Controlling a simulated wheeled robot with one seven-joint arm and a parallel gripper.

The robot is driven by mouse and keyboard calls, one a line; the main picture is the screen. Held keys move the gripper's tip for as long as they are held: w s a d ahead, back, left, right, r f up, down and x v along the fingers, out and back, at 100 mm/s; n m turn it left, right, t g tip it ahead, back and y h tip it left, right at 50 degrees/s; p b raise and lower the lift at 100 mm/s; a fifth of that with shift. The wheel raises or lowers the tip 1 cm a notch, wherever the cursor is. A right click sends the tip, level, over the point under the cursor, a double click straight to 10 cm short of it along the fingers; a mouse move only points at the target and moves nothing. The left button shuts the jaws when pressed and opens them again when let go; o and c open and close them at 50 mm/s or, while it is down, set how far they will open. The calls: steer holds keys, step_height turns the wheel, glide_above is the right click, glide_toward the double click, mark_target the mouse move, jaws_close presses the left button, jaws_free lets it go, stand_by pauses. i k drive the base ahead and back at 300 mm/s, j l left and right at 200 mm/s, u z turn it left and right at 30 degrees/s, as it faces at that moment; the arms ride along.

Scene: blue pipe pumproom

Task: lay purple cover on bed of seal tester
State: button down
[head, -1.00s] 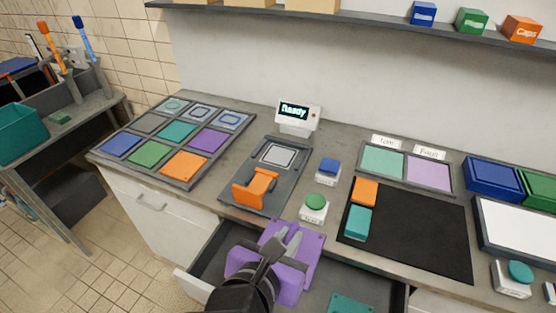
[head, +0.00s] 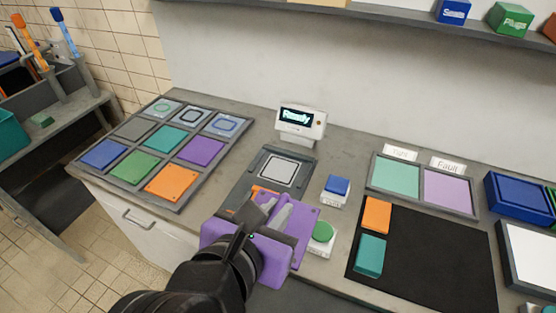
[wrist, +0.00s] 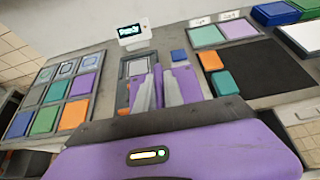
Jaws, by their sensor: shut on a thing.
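The purple cover (head: 308,222) is a flat plate with small corner holes. My gripper (head: 274,211), which has a purple body, is shut on it and holds it above the counter's front edge. In the wrist view the cover (wrist: 188,84) shows beside and behind the two grey fingers (wrist: 158,85). The seal tester (head: 246,182) has a dark base and a display (head: 301,122) reading "Ready". Its bed (head: 284,169) carries a pale square outline and looks empty. The tester's orange clamp (head: 266,191) is mostly hidden behind my gripper.
A blue button (head: 337,186) and a green button (head: 322,232) stand right of the tester. A tray of coloured plates (head: 138,141) lies left. A black mat (head: 430,250) with an orange and a teal block lies right. A shelf (head: 370,22) hangs above.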

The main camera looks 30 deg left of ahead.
mark_target(279, 172)
steer(key=i+j, duration=0.7)
steer(key=i, duration=0.25)
